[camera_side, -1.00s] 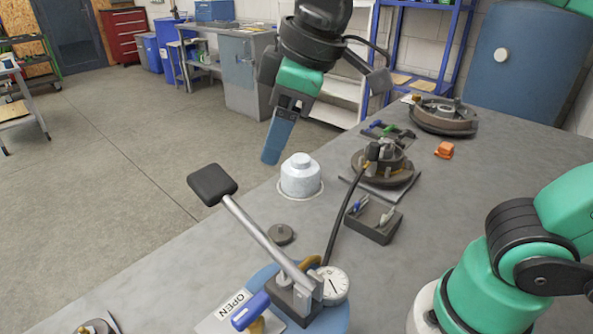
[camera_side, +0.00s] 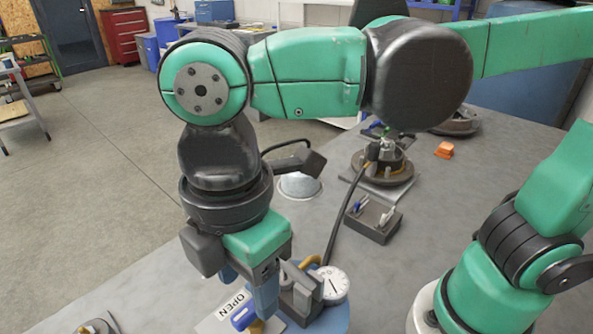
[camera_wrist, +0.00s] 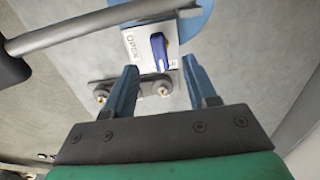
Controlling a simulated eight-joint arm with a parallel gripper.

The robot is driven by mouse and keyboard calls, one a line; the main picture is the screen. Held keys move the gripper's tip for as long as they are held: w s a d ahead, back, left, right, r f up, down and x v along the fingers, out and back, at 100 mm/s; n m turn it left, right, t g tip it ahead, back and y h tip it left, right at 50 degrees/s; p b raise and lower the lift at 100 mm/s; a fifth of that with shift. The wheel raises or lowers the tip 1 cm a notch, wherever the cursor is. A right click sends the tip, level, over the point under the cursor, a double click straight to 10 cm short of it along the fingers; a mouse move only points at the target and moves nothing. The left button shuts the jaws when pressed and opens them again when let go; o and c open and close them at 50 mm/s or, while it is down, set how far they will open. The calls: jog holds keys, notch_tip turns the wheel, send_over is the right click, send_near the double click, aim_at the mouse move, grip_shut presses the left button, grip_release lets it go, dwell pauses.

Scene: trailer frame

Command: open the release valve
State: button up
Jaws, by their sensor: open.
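The release valve's blue handle (camera_side: 243,318) sits beside the white "OPEN" label (camera_side: 236,303) at the front of the blue pump base (camera_side: 333,322). In the wrist view the blue handle (camera_wrist: 158,48) runs nearly up and down, with the label plate (camera_wrist: 133,42) showing OPEN on its left. My gripper (camera_side: 249,292) is open and empty over the valve in the side view. In the wrist view the two blue fingertips (camera_wrist: 160,72) are apart, with the handle between and beyond them. I cannot tell whether they touch it.
The pump's lever (camera_wrist: 95,22) crosses the upper left of the wrist view; my gripper hides most of it in the side view. A dial gauge (camera_side: 333,285) and black hose (camera_side: 340,225) are right of the gripper. A small tray (camera_side: 373,222) lies behind.

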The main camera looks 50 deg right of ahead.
aim_at(250, 306)
jog(key=shift+f, duration=1.6)
grip_shut()
